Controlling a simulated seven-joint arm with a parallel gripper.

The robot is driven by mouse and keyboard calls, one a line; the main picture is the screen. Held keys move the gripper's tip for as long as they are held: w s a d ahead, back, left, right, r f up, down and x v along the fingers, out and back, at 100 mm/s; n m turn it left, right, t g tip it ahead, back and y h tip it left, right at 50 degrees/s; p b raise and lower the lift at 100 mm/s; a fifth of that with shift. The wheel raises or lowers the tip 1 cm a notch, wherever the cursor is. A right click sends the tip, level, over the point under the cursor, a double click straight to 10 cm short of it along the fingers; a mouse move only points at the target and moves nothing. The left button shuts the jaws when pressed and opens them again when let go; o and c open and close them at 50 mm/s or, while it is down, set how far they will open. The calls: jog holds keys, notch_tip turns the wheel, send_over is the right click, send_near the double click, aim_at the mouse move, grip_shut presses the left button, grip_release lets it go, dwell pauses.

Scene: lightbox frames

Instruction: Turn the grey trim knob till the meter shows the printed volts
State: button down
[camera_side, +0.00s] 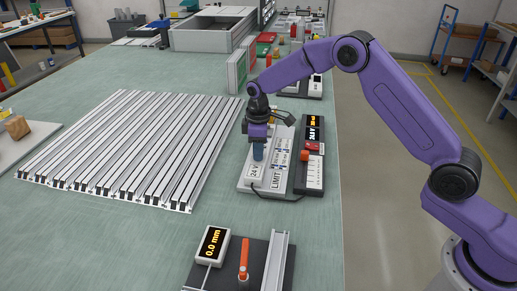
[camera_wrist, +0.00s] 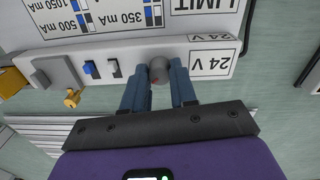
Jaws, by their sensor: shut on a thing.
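My gripper (camera_wrist: 160,88) is shut on the grey trim knob (camera_wrist: 159,70), one blue finger on each side. The knob has a small red mark and sits on the front face of a light grey supply unit (camera_wrist: 105,52). A printed "24 V" label (camera_wrist: 211,64) is right of the knob, upside down in the wrist view. In the side view my gripper (camera_side: 258,153) reaches down at the unit (camera_side: 246,184) and hides the knob. A dark meter (camera_side: 313,129) with lit digits stands at the unit's right; its turned digits are too small to read surely.
A red-orange knob (camera_side: 305,156) is on the dark box beside the unit. Aluminium profiles (camera_side: 125,150) lie to the left. A gauge reading 0.0 mm (camera_side: 211,245) and an orange lever (camera_side: 243,262) stand in front.

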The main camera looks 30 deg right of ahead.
jog(key=shift+w+r, duration=0.1)
jog(key=c, duration=0.9)
grip_release()
notch_tip(320, 180, up, 17)
jog(key=shift+s+a+r, duration=0.15)
jog(key=shift+s+r, duration=0.05)
jog(key=shift+s, duration=0.05)
